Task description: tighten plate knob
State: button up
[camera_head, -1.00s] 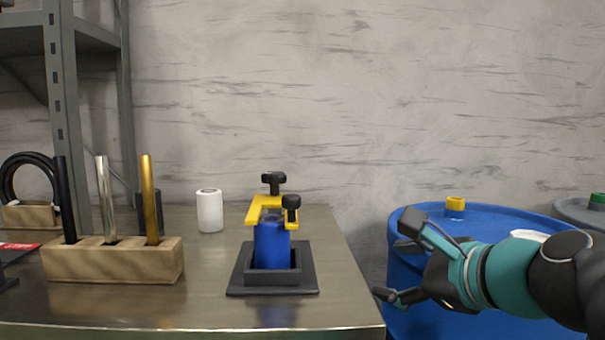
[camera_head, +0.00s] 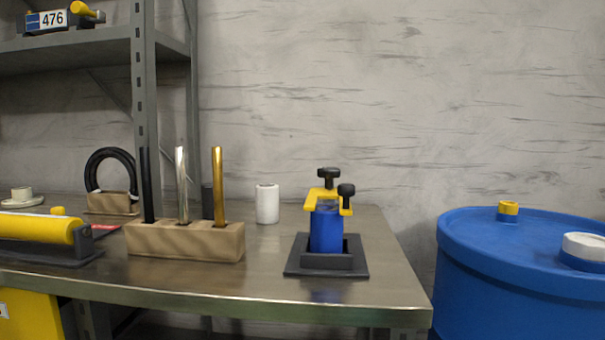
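A blue cylinder (camera_head: 326,230) stands upright in a dark square base (camera_head: 327,261) near the right end of the metal table. A yellow plate (camera_head: 324,197) sits on top of the cylinder. Two black knobs are on the plate: one at the back (camera_head: 328,174) and one at the front right (camera_head: 346,191). How tight either knob is cannot be told. My gripper is not in view.
A wooden block (camera_head: 186,241) holding black, silver and gold rods stands left on the table (camera_head: 270,268). A white cylinder (camera_head: 267,204) is behind. A yellow-and-grey tool (camera_head: 45,232) lies far left. A blue drum (camera_head: 520,252) stands right, beyond a gap.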

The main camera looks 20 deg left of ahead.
aim_at(328, 173)
jog(key=u, duration=2.45)
jog(key=k, duration=1.05)
jog(key=z, duration=1.45)
jog(key=i, duration=0.5)
jog(key=z, duration=0.05)
